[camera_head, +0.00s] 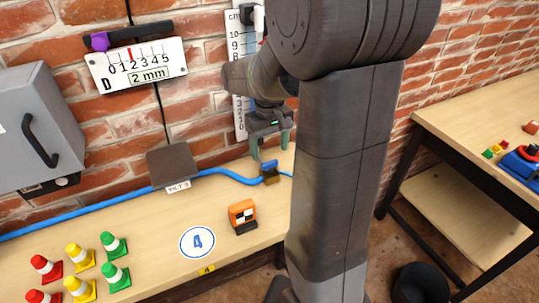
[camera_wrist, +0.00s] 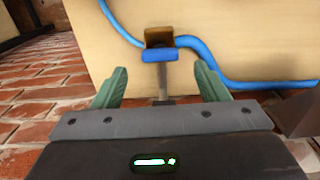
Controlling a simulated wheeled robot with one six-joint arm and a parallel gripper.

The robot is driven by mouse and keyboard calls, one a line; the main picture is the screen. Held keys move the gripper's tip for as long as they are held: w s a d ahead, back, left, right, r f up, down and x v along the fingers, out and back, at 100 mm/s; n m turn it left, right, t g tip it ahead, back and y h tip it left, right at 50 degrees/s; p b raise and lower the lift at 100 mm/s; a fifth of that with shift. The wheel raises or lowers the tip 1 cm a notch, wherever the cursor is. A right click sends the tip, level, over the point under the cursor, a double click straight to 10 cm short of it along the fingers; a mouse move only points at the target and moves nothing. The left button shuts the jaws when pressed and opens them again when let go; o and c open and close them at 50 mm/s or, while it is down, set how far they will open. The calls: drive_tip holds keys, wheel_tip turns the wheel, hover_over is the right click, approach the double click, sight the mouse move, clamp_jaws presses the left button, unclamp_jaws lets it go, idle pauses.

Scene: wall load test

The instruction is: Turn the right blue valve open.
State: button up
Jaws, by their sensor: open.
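A valve with a blue handle (camera_head: 269,164) and a brass-coloured body (camera_head: 270,177) sits on the blue hose (camera_head: 225,173) on the wooden bench. It is the only valve I can make out. My gripper (camera_head: 270,149) points down just above it, open and empty. In the wrist view the blue handle (camera_wrist: 160,55) lies across the middle, just beyond and between the tips of my two green fingers (camera_wrist: 160,72). The brass body (camera_wrist: 158,37) shows behind the handle. I cannot tell whether the fingers touch the handle.
A dark tilted plate (camera_head: 173,165) stands left of the valve. An orange block (camera_head: 242,216) and several small cones (camera_head: 113,246) are on the bench (camera_head: 155,236). A grey wall box (camera_head: 38,125) hangs at left. The brick wall is close behind my gripper.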

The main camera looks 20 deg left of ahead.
sight(270, 162)
drive_tip(key=shift+r, duration=1.5)
wheel_tip(270, 162, down, 7)
drive_tip(key=shift+f, duration=0.4)
drive_tip(key=shift+r+m+b, duration=0.1)
drive_tip(key=shift+m+b, duration=0.3)
drive_tip(key=shift+m, duration=0.9)
